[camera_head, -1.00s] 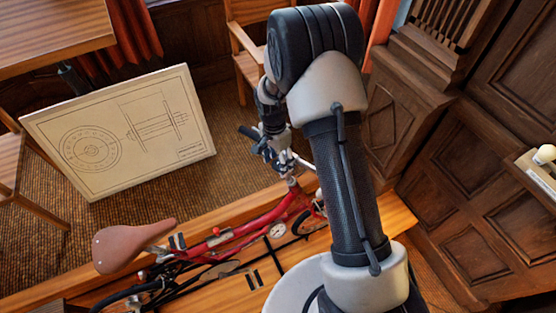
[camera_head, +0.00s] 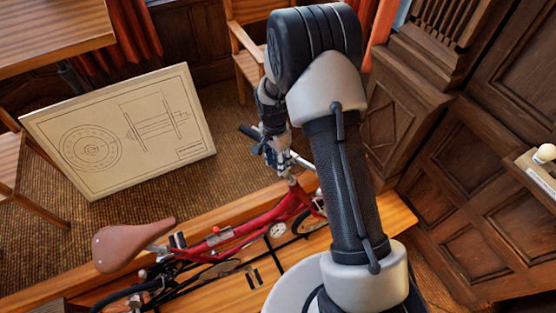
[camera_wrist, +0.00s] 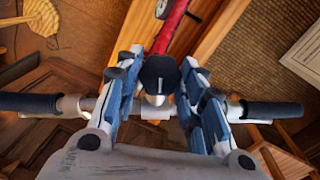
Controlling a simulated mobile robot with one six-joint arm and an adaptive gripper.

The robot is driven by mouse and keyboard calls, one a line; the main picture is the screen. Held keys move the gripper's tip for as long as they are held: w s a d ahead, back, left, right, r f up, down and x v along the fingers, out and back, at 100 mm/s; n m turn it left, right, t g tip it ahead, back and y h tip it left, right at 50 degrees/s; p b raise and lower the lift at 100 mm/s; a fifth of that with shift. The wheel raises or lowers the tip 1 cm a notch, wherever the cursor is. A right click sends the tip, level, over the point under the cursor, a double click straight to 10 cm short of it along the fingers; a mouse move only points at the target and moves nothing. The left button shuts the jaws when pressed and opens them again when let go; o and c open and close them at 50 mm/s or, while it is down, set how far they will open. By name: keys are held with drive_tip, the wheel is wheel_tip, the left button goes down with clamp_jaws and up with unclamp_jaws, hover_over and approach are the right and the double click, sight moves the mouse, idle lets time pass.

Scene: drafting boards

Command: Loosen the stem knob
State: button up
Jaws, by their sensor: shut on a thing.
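A red bicycle (camera_head: 250,229) with a brown saddle stands on a wooden bench, its handlebar end below my arm. In the wrist view its handlebar (camera_wrist: 65,104) runs left to right with black grips. The stem knob (camera_wrist: 159,72), dark and rounded with a pale tip, lies between my fingers. My gripper (camera_wrist: 161,62) is shut on it, a blue-and-white finger on each side. In the head view my gripper (camera_head: 279,158) is small at the handlebar, and the knob cannot be made out there.
A wooden bench top (camera_head: 398,215) carries the bicycle. A drafting board (camera_head: 178,153) with a wheel drawing leans at the left. A wooden chair (camera_head: 246,64) stands behind. Dark panelled woodwork (camera_head: 465,210) fills the right. Patterned carpet lies between.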

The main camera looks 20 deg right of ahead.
drive_tip(key=shift+n, duration=0.3)
drive_tip(key=n+b, duration=0.1)
drive_tip(key=n, duration=0.1)
drive_tip(key=n+g+h+b, duration=0.1)
drive_tip(key=n, duration=0.1)
drive_tip(key=shift+w+a+f+g+b, duration=0.1)
drive_tip(key=shift+w+g+b, duration=0.05)
drive_tip(key=shift+g+b, duration=0.2)
drive_tip(key=n+h+b, duration=0.1)
drive_tip(key=n, duration=0.2)
drive_tip(key=n+h+b, duration=0.1)
drive_tip(key=n, duration=0.2)
drive_tip(key=shift+a+g, duration=0.15)
drive_tip(key=shift+g, duration=0.1)
drive_tip(key=n+h, duration=0.1)
drive_tip(key=n, duration=0.2)
drive_tip(key=n+h+b, duration=0.1)
drive_tip(key=n, duration=0.2)
drive_tip(key=shift+a+n, duration=0.15)
drive_tip(key=shift+n, duration=0.25)
drive_tip(key=n, duration=0.3)
drive_tip(key=n+t+h+b, duration=0.1)
drive_tip(key=n, duration=0.1)
drive_tip(key=shift+n+h, duration=0.3)
drive_tip(key=shift+n, duration=0.1)
drive_tip(key=shift+t, duration=0.3)
drive_tip(key=o, duration=1.1)
drive_tip(key=shift+c, duration=0.2)
